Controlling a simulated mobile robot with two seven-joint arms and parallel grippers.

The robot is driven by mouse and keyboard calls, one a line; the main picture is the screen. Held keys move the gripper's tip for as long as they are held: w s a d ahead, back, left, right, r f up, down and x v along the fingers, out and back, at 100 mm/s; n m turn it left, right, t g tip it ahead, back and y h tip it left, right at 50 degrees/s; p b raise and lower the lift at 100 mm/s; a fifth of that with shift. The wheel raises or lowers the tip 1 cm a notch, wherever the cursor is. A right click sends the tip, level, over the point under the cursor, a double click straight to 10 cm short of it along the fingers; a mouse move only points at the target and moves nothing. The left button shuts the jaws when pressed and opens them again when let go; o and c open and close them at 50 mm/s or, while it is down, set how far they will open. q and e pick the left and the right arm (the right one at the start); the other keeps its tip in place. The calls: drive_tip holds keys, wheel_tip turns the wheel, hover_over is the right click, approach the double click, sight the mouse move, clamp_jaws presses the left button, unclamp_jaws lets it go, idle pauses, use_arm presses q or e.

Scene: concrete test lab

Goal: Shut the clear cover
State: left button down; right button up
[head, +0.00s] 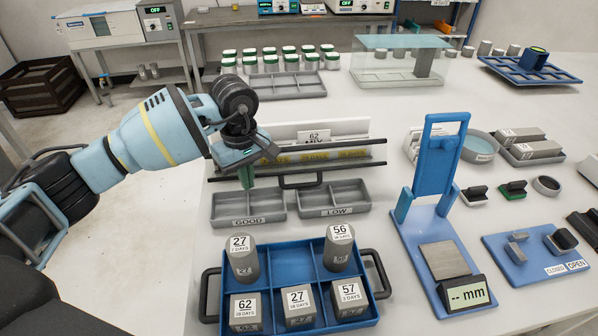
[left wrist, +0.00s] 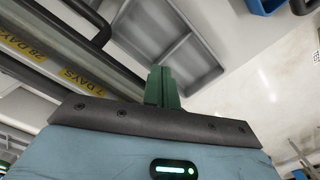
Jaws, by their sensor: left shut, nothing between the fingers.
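A low unit behind the GOOD and LOW trays has two long black rails (head: 345,167), yellow day labels and a black handle (head: 300,181) on its front. Its clear cover is hard to make out; I cannot tell how far it is open. In the left wrist view, the rail with handle (left wrist: 92,22) and the yellow labels (left wrist: 75,75) lie left of the fingers. My left gripper (head: 247,180) is shut and empty, its green fingers pointing down in front of the unit's left end, left of the handle. The fingers also show in the left wrist view (left wrist: 163,85). My right gripper is not in view.
Grey GOOD (head: 248,222) and LOW (head: 335,212) trays stand in front. A blue tray (head: 270,330) holds several labelled grey blocks. A blue stand (head: 437,165) with a "mm" display is to the right. A clear-topped box (head: 385,62) stands behind.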

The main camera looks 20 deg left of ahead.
use_arm(q)
drive_tip(key=shift+f+b, duration=0.35)
drive_tip(key=shift+f, duration=0.7)
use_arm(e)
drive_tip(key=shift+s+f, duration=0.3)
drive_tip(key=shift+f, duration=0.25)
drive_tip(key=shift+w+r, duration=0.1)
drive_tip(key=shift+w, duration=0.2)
use_arm(q)
drive_tip(key=shift+r, duration=0.15)
drive_tip(key=shift+w+a+r, duration=0.2)
drive_tip(key=shift+w+r, duration=0.15)
drive_tip(key=shift+r, duration=0.1)
drive_tip(key=shift+w+r, duration=0.1)
drive_tip(key=shift+r, duration=0.05)
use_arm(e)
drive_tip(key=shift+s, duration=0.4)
